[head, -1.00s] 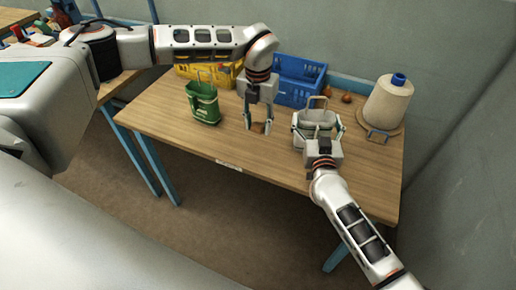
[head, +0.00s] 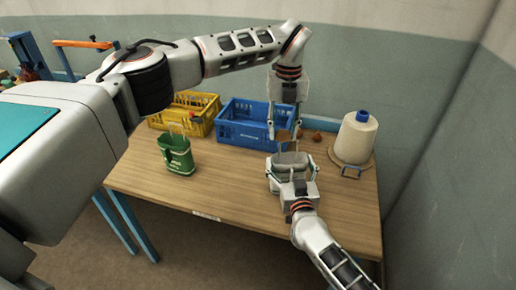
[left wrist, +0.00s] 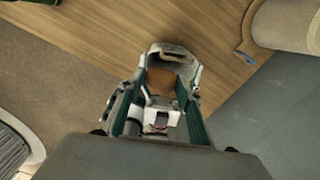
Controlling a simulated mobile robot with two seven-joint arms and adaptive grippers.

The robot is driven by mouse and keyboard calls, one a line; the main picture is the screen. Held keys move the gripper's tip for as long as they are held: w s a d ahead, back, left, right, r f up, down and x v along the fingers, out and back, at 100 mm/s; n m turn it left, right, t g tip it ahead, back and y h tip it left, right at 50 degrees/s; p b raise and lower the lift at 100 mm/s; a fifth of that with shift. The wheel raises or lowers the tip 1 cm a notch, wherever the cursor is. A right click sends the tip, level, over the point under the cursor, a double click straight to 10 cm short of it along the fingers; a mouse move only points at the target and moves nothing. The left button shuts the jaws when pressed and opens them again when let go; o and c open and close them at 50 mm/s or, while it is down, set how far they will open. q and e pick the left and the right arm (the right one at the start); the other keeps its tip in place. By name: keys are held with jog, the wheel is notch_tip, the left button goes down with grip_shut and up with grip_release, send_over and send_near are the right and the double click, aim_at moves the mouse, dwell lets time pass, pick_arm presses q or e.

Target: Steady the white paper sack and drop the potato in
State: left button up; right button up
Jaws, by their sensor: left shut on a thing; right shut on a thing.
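The white paper sack (head: 290,160) stands upright on the table, toward its right side. My right gripper (head: 291,176) is shut on the sack from the near side, with a finger on each side of it. My left gripper (head: 284,131) points down and is shut on the brown potato (head: 284,136), just above the sack's mouth. In the left wrist view the potato (left wrist: 160,82) sits between the fingers, with the pale sack rim (left wrist: 170,50) around and behind it. The potato hides much of the sack's inside.
A yellow crate (head: 184,122) and a blue crate (head: 240,132) stand behind. Small brown round things (head: 317,137) lie near a thread cone (head: 355,138) on a round board.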

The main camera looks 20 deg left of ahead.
pick_arm(q)
notch_tip(320, 180, up, 2)
jog(key=d, duration=0.3)
send_near(290, 152)
jog(key=shift+n, duration=0.3)
jog(key=shift+s+d+f, duration=0.1)
jog(key=shift+s+f, duration=1.35)
jog(key=shift+f, duration=0.2)
jog(key=shift+f, duration=2.1)
jog(key=o, duration=1)
